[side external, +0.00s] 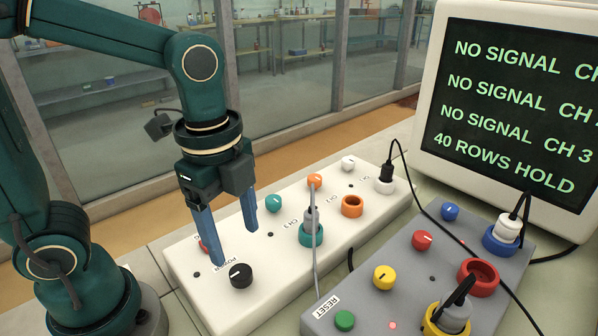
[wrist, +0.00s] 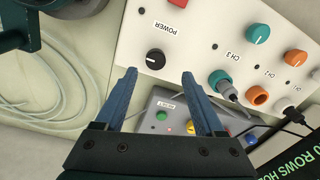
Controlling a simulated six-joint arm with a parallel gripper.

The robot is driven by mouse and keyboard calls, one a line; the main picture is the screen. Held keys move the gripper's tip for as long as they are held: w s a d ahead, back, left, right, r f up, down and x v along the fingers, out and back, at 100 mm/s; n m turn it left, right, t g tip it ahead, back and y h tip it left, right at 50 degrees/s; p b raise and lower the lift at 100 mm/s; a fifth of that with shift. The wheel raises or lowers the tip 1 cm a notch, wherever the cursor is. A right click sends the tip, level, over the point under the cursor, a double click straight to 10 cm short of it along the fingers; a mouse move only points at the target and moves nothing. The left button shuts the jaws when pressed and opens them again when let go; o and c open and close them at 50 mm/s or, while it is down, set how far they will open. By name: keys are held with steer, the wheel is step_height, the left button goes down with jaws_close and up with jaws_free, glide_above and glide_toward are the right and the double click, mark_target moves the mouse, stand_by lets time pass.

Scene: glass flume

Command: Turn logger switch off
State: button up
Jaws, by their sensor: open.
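A white box (side external: 190,262) carries a black round knob (side external: 240,275) with a white pointer line and a POWER label beside it. A red switch (side external: 204,247) sits past the label, mostly hidden by a finger; it also shows at the top edge of the wrist view (wrist: 176,4). No part is visibly marked as the logger switch. My gripper (side external: 236,247) points down over this end of the box, open and empty. In the wrist view the black knob (wrist: 155,59) appears between and just beyond the fingertips (wrist: 158,75). Contact cannot be told.
A teal socket (side external: 312,235) holds a cabled plug; an orange socket (side external: 352,205) is empty. A grey box (side external: 385,330) with several knobs, sockets and a green button (side external: 345,320) stands at right. A monitor (side external: 515,100) reads NO SIGNAL and 40 ROWS HOLD.

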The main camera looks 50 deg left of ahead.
mark_target(241, 272)
steer(key=shift+s+d+f+g, duration=0.1)
steer(key=shift+d+f+g, duration=0.05)
steer(key=shift+f, duration=0.35)
steer(key=shift+d+f+g, duration=0.1)
steer(key=shift+f+g, duration=0.05)
steer(key=shift+f, duration=2.45)
jaws_close()
